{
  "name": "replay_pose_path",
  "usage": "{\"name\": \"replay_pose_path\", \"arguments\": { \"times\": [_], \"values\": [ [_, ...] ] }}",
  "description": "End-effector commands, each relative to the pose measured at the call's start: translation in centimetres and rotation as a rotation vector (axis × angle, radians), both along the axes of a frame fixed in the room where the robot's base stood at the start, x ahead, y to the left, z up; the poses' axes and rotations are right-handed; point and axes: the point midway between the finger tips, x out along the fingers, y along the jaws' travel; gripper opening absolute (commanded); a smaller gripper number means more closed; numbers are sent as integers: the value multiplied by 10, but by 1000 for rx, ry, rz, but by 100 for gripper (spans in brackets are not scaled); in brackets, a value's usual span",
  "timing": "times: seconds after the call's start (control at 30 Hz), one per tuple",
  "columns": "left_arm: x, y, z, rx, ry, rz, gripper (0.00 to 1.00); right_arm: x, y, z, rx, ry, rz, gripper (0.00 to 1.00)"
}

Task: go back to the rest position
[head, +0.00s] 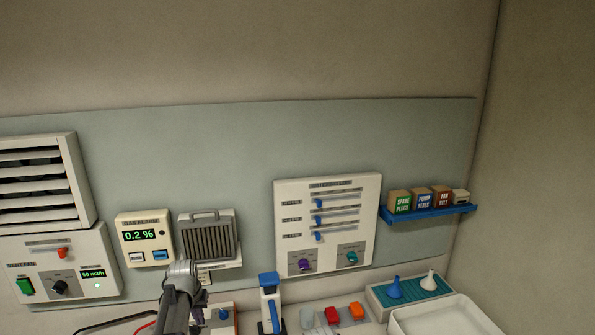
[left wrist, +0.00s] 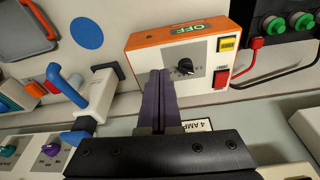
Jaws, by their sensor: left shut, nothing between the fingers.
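My left gripper (head: 197,313) is at the bottom of the head view, left of centre, in front of the bench by the wall. In the left wrist view its two dark fingers (left wrist: 161,82) lie together, shut, with nothing between them. Their tips overlap the lower left part of an orange-edged white box (left wrist: 205,60) with a green OFF display, a black knob and yellow and red buttons. I cannot tell whether they touch it. My right gripper is not in view.
A blue-handled lever unit (head: 270,298) stands right of the left gripper. A slider panel (head: 325,228), gas alarm (head: 143,241) and blue shelf (head: 430,214) are on the wall. A white tray (head: 480,322) is at lower right. Black and red cables (left wrist: 262,70) run beside the box.

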Motion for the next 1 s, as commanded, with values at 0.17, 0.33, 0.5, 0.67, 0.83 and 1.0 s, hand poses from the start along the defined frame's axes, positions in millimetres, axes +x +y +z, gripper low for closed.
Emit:
{"name": "replay_pose_path", "arguments": {
  "times": [0.17,0.33,0.5,0.67,0.83,1.0],
  "values": [
    [-92,-73,-3,-5,64,-59,0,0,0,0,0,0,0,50],
    [-153,-112,-4,-1,111,-99,0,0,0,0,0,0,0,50],
    [-200,-140,-16,6,153,-139,0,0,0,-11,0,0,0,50],
    [-203,-165,-52,31,177,-206,0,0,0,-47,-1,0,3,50],
    [-217,-194,-92,62,208,-289,0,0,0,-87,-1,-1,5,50],
    [-235,-223,-132,101,240,-376,0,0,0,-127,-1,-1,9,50]
  ]
}}
